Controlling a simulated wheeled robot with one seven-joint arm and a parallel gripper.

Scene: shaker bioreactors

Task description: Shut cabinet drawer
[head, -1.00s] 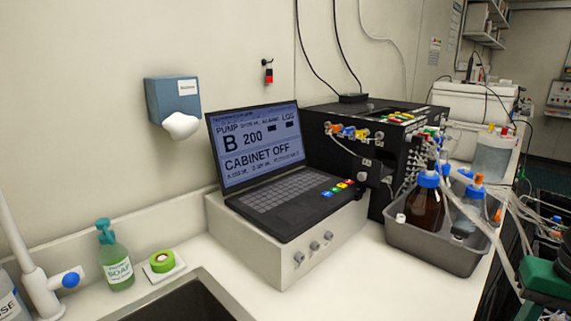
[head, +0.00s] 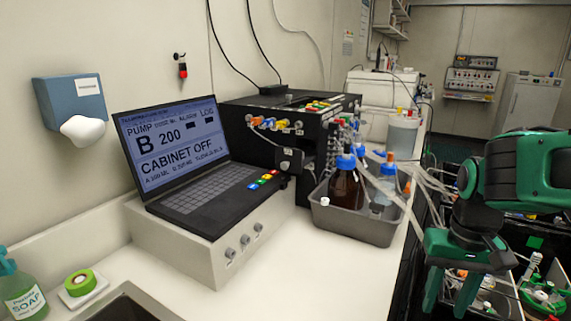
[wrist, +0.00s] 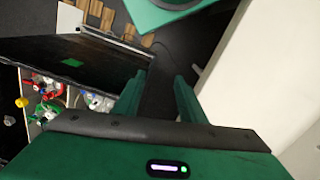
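Below the right end of the bench in the head view is an open, drawer-like bay (head: 507,301) with pale edges, holding bottles and coloured fittings. A black panel (head: 515,237) with a small green square stands behind it; the panel also shows in the wrist view (wrist: 75,62), with the fittings beside it at left. My green gripper (head: 450,288) points down beside the bench edge, in front of this bay. In the wrist view its two fingers (wrist: 162,76) are apart with nothing between them. I cannot tell whether a finger touches the panel. The drawer's handle is not clear.
The white bench (head: 340,270) holds a laptop (head: 205,165), a black pump unit (head: 290,125) and a grey tray (head: 350,228) of bottles. Loose tubing (head: 420,190) hangs over the bench edge near my arm. A pale surface (wrist: 275,85) lies close right of the fingers.

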